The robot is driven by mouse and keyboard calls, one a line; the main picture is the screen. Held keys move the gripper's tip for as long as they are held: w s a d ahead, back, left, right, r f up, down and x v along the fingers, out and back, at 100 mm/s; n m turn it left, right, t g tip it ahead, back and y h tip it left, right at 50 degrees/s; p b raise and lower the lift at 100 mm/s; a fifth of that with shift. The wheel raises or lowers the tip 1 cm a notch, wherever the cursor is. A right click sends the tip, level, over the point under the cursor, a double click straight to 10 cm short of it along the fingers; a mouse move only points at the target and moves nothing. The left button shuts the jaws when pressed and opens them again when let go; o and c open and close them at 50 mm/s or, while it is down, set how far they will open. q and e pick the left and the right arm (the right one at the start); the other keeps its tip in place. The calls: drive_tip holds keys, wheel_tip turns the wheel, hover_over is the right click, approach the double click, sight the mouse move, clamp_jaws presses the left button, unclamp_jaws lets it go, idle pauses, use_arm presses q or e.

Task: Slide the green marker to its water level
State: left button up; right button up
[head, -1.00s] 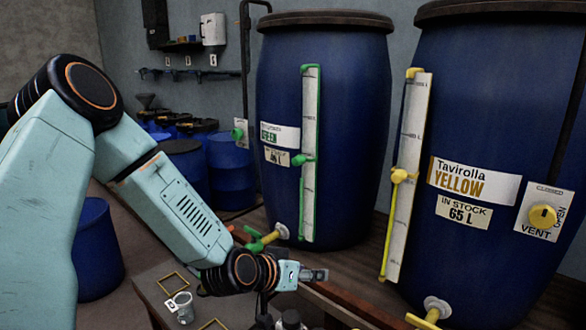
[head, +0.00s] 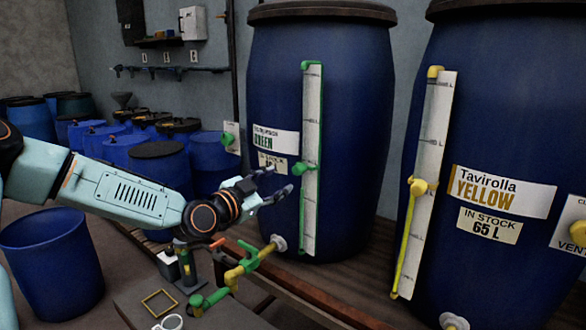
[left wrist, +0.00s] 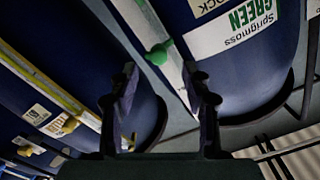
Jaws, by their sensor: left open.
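The green marker (head: 303,168) sits partway up the white scale (head: 311,215) on the front of the green-labelled blue vat (head: 350,130). It also shows in the left wrist view (left wrist: 158,53), on the pale scale strip. The liquid level in the green gauge is too fine to tell. My left gripper (head: 278,181) is open and empty, just left of the marker, its fingers pointing toward the scale. In the left wrist view the marker appears between and beyond the two dark fingertips (left wrist: 160,78). I see no contact with it. My right gripper is out of view.
A yellow-labelled vat (head: 500,130) with its yellow marker (head: 418,187) stands to the right. Below my left gripper, a green and yellow tap (head: 250,257) sticks out from the green vat. A low table (head: 130,300) holds small items. Blue drums (head: 210,160) stand behind.

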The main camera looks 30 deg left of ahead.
sight(296, 171)
use_arm(q)
drive_tip(key=w+m+b, duration=0.1)
drive_tip(key=w, duration=0.1)
drive_tip(key=w+d+m+b, duration=0.1)
drive_tip(key=w+m, duration=0.1)
drive_tip(key=w, duration=0.1)
drive_tip(key=shift+d+r+h+b, duration=0.2)
drive_tip(key=shift+h+b, duration=0.1)
drive_tip(key=shift+b, duration=0.05)
drive_tip(key=shift+w+a+f+b, duration=0.1)
drive_tip(key=shift+w+a+b, duration=0.05)
drive_tip(key=shift+w, duration=0.45)
drive_tip(key=shift+w+a+b, duration=0.15)
drive_tip(key=shift+w, duration=0.7)
drive_tip(key=shift+w+d, duration=0.2)
drive_tip(key=shift+d, duration=0.1)
drive_tip(key=shift+s+r, duration=0.2)
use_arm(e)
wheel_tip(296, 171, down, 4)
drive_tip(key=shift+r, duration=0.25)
